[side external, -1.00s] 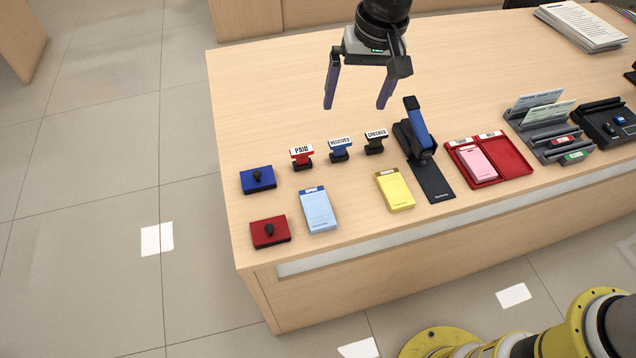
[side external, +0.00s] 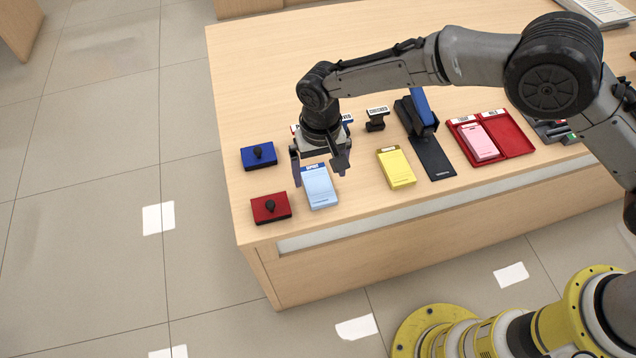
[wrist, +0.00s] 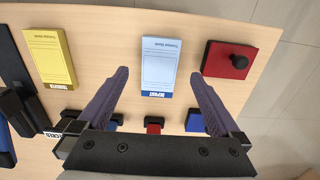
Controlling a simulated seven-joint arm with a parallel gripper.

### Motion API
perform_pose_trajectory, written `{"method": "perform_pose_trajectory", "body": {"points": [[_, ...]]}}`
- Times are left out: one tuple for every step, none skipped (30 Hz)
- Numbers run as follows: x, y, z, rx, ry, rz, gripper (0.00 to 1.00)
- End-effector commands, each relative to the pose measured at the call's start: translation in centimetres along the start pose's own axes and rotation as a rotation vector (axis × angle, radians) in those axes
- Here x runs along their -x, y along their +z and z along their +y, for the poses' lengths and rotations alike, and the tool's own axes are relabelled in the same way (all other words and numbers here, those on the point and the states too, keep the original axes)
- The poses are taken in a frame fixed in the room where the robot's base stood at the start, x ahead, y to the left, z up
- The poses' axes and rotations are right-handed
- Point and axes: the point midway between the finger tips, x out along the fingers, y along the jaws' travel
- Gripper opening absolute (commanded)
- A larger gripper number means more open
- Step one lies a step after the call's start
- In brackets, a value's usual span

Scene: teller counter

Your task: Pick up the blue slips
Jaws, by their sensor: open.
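The blue slips (side external: 320,189) are a light blue pad with a darker blue "DEPOSIT" band, lying flat on the counter near its front left edge. In the wrist view the pad (wrist: 160,68) lies upright in the picture's upper middle, ahead of the fingertips and between their lines. My gripper (side external: 321,177) is open and empty, pointing down over the pad's far end. In the wrist view my gripper's two fingers (wrist: 158,76) are spread wider than the pad. I cannot tell the exact height of the fingertips above it.
A red ink pad (side external: 270,207) and a blue ink pad (side external: 258,155) lie left of the slips. A yellow pad (side external: 396,168) lies to the right. Stamps stand behind, partly hidden by my arm; one is the CHECKED stamp (side external: 376,121). A red tray (side external: 515,141) holds pink slips (side external: 478,141).

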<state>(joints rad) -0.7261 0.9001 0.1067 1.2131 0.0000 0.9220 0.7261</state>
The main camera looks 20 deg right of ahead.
Motion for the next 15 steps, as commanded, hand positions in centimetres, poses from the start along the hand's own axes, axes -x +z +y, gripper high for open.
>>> {"method": "perform_pose_trajectory", "body": {"points": [[-0.2, 0.0, 0.0, 0.000, 0.001, -0.001, 1.00], [-0.4, 0.0, 0.0, 0.000, 0.001, -0.001, 1.00], [-0.6, 0.0, 0.0, 0.000, 0.001, -0.001, 1.00], [-0.8, 0.0, 0.0, 0.000, 0.001, -0.001, 1.00], [-1.1, 0.0, 0.1, 0.000, 0.001, -0.001, 1.00], [-1.6, -0.1, 0.1, 0.000, 0.002, -0.002, 1.00], [-2.0, -0.1, 0.1, 0.000, 0.002, -0.002, 1.00], [-2.4, -0.1, 0.1, 0.000, 0.003, -0.003, 1.00], [-3.1, -0.1, 0.1, 0.000, 0.002, -0.002, 1.00], [-3.5, -0.2, 0.1, 0.000, 0.002, -0.002, 1.00], [-4.0, -0.1, 0.1, 0.000, 0.003, -0.003, 1.00], [-4.5, -0.2, 0.1, 0.000, 0.002, -0.002, 1.00], [-4.8, -0.2, 0.1, 0.000, 0.001, -0.001, 1.00], [-5.0, -0.2, 0.1, 0.000, 0.001, -0.001, 1.00], [-5.2, -0.2, 0.0, 0.000, 0.001, -0.001, 1.00]]}}
